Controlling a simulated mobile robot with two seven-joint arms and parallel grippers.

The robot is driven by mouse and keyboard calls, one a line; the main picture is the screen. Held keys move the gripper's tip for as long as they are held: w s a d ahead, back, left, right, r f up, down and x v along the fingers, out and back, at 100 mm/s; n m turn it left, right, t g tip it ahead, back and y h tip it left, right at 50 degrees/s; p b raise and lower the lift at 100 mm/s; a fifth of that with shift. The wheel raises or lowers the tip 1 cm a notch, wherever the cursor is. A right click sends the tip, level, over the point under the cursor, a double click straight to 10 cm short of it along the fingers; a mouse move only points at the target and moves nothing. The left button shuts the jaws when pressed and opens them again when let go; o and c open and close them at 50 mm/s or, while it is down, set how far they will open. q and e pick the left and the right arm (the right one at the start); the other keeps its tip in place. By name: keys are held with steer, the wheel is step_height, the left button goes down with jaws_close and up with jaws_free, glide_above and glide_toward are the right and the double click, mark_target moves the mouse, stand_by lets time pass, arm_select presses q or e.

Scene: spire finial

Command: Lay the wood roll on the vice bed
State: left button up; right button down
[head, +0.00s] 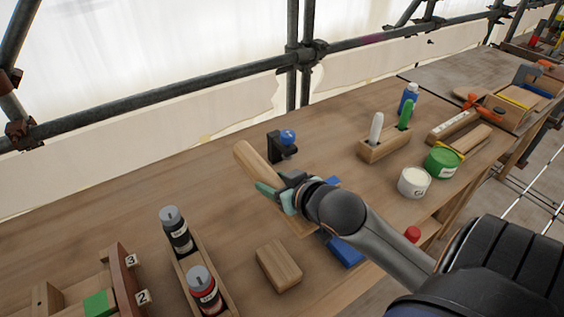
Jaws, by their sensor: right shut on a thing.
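The wood roll (256,165) is a pale, rounded wooden length. My right gripper (280,195) is shut on it near its lower end, and its upper end points up and left in the picture. Blue parts (346,252) that look like the vice show below and beside my right wrist, with a strip of pale wood (298,226) by them that may be its bed. My gripper and arm hide most of the vice. Whether the roll touches the bed, I cannot tell. My left gripper is not in view.
A black clamp with a blue knob (287,137) stands just behind the roll. A wooden block (278,265) lies in front. A rack holds dark bottles (176,230) at left. A white tin (413,181) and a green tin (442,162) stand at right. The bench's back left is clear.

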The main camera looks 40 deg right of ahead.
steer(key=w+d+f, duration=0.1)
steer(key=w+f, duration=0.1)
steer(key=w, duration=0.1)
steer(key=w+d+f, duration=0.2)
steer(key=w+f, duration=0.1)
steer(key=w, duration=0.1)
steer(key=w+d+f+b, duration=0.1)
steer(key=w+f, duration=0.2)
steer(key=w, duration=0.1)
steer(key=shift+w+d+f, duration=0.1)
steer(key=shift+w+d, duration=0.05)
steer(key=shift+d, duration=0.15)
steer(key=shift+w+d+f, duration=0.2)
steer(key=shift+w+f, duration=0.35)
steer(key=shift+f, duration=0.2)
steer(key=shift+f+b, duration=0.35)
steer(key=shift+f, duration=1.1)
steer(key=shift+f, duration=0.15)
steer(key=c, duration=0.6)
jaws_free()
steer(key=o, duration=0.4)
